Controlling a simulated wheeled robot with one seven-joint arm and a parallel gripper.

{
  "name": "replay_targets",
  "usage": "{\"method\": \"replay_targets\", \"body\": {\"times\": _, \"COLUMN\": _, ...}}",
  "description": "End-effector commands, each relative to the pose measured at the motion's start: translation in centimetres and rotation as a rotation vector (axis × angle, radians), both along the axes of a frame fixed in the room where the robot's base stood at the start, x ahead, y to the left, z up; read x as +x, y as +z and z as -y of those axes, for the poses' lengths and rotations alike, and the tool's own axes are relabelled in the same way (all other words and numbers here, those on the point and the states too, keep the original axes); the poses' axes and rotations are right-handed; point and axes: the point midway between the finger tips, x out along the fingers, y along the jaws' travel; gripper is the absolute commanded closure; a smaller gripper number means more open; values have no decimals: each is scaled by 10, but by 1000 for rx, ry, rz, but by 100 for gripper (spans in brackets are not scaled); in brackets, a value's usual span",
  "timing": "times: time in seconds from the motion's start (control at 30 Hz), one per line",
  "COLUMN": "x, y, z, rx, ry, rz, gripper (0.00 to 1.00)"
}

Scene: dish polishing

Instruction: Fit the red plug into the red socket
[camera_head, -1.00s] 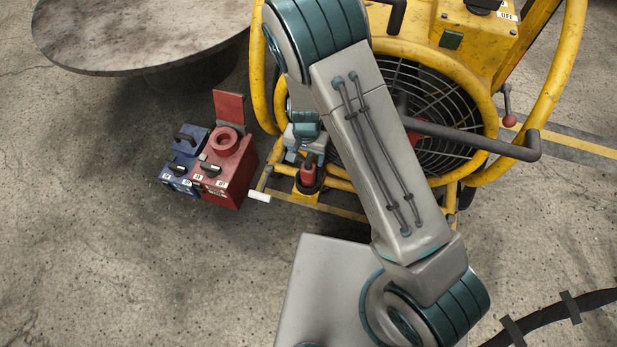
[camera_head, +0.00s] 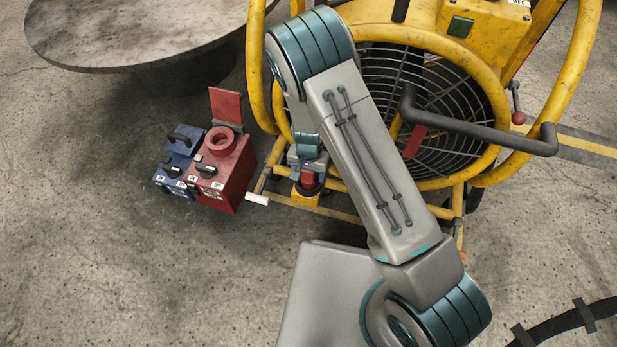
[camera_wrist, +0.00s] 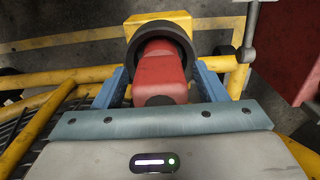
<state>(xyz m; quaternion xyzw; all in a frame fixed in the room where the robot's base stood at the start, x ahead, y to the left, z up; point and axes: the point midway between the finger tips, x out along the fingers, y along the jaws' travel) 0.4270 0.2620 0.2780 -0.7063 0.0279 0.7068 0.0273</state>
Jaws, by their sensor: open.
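The red plug (camera_wrist: 160,75) sits in a dark round holder (camera_wrist: 161,30) on the yellow machine frame. In the wrist view my gripper (camera_wrist: 160,82) is open, with one blue finger on each side of the plug. Whether the fingers touch it cannot be told. In the head view the plug (camera_head: 307,181) shows below my gripper (camera_head: 305,165), partly hidden by it. The red socket (camera_head: 222,141) is a round opening on top of a red box, its lid standing up behind, to the left of my gripper.
A blue box (camera_head: 178,158) with a black handle stands left of the red box. The yellow fan machine (camera_head: 440,110) with its tubular frame is close behind and right of my arm. A round table (camera_head: 140,45) stands at the back left. The floor in front is clear.

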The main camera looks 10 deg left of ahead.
Motion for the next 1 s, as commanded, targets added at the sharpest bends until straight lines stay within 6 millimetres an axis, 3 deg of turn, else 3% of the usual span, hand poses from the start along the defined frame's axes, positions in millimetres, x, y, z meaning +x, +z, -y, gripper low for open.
{"method": "replay_targets", "body": {"times": 0.13, "x": 0, "y": 1, "z": 0, "rx": 1, "ry": 0, "rz": 1, "gripper": 35}}
{"method": "replay_targets", "body": {"times": 0.17, "x": 0, "y": 1, "z": 0, "rx": 1, "ry": 0, "rz": 1, "gripper": 40}}
{"method": "replay_targets", "body": {"times": 0.33, "x": 0, "y": 1, "z": 0, "rx": 0, "ry": 0, "rz": 0, "gripper": 87}}
{"method": "replay_targets", "body": {"times": 0.37, "x": 0, "y": 1, "z": 0, "rx": 0, "ry": 0, "rz": 0, "gripper": 90}}
{"method": "replay_targets", "body": {"times": 0.73, "x": 0, "y": 7, "z": 0, "rx": 1, "ry": -1, "rz": 1, "gripper": 90}}
{"method": "replay_targets", "body": {"times": 1.0, "x": 0, "y": 41, "z": -1, "rx": 2, "ry": 1, "rz": 2, "gripper": 90}}
